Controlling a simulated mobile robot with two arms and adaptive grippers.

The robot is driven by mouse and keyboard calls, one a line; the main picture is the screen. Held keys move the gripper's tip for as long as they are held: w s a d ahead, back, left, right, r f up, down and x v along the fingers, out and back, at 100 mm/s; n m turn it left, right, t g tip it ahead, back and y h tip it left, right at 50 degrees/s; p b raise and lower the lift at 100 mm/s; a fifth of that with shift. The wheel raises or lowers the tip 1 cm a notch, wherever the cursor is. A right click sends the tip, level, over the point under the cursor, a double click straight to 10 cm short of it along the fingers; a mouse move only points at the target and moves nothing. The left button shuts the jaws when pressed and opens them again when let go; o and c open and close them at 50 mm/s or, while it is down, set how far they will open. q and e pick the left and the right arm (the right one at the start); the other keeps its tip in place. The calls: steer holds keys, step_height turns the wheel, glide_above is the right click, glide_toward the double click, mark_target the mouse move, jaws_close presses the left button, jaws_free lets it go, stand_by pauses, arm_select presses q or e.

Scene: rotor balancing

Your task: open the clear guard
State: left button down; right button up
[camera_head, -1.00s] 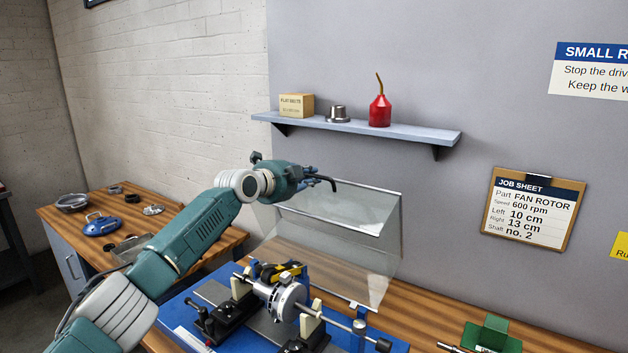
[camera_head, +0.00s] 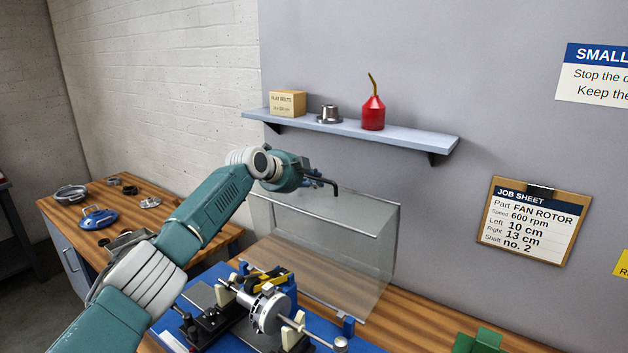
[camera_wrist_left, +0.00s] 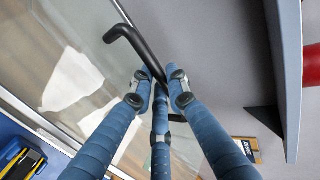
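The clear guard (camera_head: 335,262) stands raised behind the balancing machine, its see-through panels tilted up towards the wall. My left gripper (camera_head: 318,183) is at the guard's upper edge, with a black bent handle (camera_head: 335,187) sticking out past its fingers. In the left wrist view, the blue fingers (camera_wrist_left: 161,85) are drawn close together around the black handle (camera_wrist_left: 128,35); the exact contact is partly hidden. The guard's panel (camera_wrist_left: 75,75) shows on the left there. The rotor (camera_head: 268,311) sits on the machine's supports, uncovered at the front. My right gripper is out of view.
The wall shelf (camera_head: 400,137) is just above my left gripper and carries a box, a metal part and a red oil can (camera_head: 373,113). A side bench (camera_head: 165,195) with loose parts is at left. A green block (camera_head: 480,342) sits at lower right.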

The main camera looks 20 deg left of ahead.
arm_select(q)
steer(key=c, duration=1.8)
jaws_free()
steer(key=shift+r, duration=0.3)
steer(key=shift+o, duration=0.3)
steer(key=shift+s, duration=0.1)
steer(key=shift+s+a, duration=0.1)
steer(key=shift+s, duration=0.15)
steer(key=v, duration=1.1)
steer(key=shift+s+r, duration=0.15)
steer(key=shift+s, duration=0.05)
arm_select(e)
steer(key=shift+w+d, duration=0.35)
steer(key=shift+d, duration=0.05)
